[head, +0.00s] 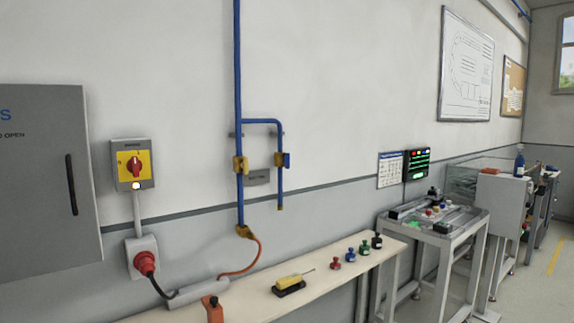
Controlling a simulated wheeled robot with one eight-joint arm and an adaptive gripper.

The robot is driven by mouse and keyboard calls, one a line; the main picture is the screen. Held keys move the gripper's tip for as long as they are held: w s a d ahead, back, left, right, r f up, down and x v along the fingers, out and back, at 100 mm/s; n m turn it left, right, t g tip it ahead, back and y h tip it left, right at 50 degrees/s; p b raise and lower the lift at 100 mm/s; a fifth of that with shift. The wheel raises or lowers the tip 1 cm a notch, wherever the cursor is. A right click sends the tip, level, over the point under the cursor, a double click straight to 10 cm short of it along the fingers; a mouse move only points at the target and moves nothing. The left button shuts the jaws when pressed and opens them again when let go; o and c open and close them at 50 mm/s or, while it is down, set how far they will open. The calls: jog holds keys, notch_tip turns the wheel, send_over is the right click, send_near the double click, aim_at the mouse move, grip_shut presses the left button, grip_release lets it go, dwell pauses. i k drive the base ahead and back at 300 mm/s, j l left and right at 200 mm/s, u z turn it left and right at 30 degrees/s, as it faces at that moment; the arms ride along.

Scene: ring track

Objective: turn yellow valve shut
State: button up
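A blue pipe (238,80) runs down the wall and has a side branch to its right. A yellow valve (240,165) sits on the main pipe. Its yellow handle seems to lie along the pipe, but it is too small to be sure. A small grey label plate (257,177) is between the two. An orange hose (257,255) leaves a brass fitting at the main pipe's lower end. My gripper is not in view.
A yellow switch box (134,165) and grey cabinet (45,185) are at left. A machine table (435,232) stands at right.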

aim_at(244, 165)
jog(key=u, duration=0.75)
